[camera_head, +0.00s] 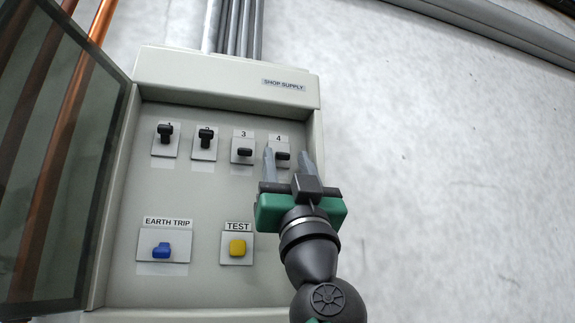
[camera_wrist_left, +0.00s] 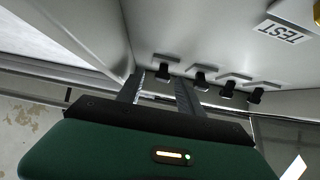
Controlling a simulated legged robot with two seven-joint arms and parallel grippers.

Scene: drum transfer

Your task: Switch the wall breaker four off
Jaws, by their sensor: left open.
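Breaker four (camera_head: 283,156) is a small black lever on a pale plate labelled 4, at the right end of the top row in the open panel box (camera_head: 190,205). My left gripper (camera_head: 287,158) is open in front of it, with one grey finger to each side of the lever in the head view. In the left wrist view, the lever of breaker four (camera_wrist_left: 163,69) shows between and beyond the fingertips (camera_wrist_left: 158,86). Contact cannot be told. Levers one (camera_head: 165,132) and two (camera_head: 206,136) look taller and more upright than three (camera_head: 242,152) and four. My right gripper is not in view.
A blue earth trip switch (camera_head: 162,250) and a yellow test button (camera_head: 237,248) sit lower in the box. The glazed door (camera_head: 50,150) stands open at left. The box's right side wall is close to my left gripper. The wall at right (camera_head: 450,180) is clear.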

